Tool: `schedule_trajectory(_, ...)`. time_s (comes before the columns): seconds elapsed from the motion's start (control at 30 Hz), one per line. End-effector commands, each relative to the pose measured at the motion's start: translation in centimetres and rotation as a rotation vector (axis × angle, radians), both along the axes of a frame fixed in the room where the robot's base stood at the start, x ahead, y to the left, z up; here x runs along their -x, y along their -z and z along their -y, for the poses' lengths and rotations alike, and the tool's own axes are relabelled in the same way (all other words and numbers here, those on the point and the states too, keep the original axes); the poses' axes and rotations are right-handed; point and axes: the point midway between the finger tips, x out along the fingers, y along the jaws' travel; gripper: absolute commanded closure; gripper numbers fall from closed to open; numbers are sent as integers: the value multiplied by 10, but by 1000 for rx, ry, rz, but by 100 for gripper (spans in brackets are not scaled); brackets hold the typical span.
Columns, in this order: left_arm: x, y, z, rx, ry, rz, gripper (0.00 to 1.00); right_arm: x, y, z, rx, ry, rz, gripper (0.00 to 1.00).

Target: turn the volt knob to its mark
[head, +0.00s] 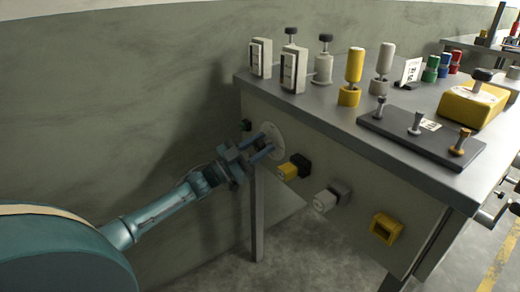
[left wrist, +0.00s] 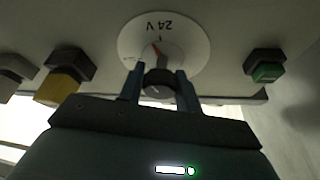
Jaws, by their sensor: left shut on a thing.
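The volt knob (left wrist: 159,82) is a dark round knob in front of a white dial disc (left wrist: 190,45). The disc reads "24 V", upside down in the left wrist view, and a red mark shows near its middle. In the head view the disc (head: 275,136) sits on the bench's front panel, at its left end. My left gripper (head: 266,147) reaches it from the left and is shut on the knob, one finger on each side. In the head view the fingers hide the knob. My right gripper is not in view.
A green button (left wrist: 268,72) sits beside the dial. A yellow-and-black knob (head: 294,167), a grey knob (head: 331,196) and a yellow square socket (head: 386,228) follow along the panel (head: 345,215). Several switches and posts stand on the bench top (head: 330,105). Floor lies clear below.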

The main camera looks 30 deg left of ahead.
Motion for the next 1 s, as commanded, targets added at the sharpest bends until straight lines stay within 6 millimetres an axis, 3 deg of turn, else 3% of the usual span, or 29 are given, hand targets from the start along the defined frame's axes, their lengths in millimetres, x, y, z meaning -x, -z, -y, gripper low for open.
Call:
schedule_trajectory(0.4, 0, 1, 0, -263, 0, 108, 89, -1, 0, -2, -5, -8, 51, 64)
schedule_trajectory(1.0, 0, 0, 0, -345, 0, 142, 89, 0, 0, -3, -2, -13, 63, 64)
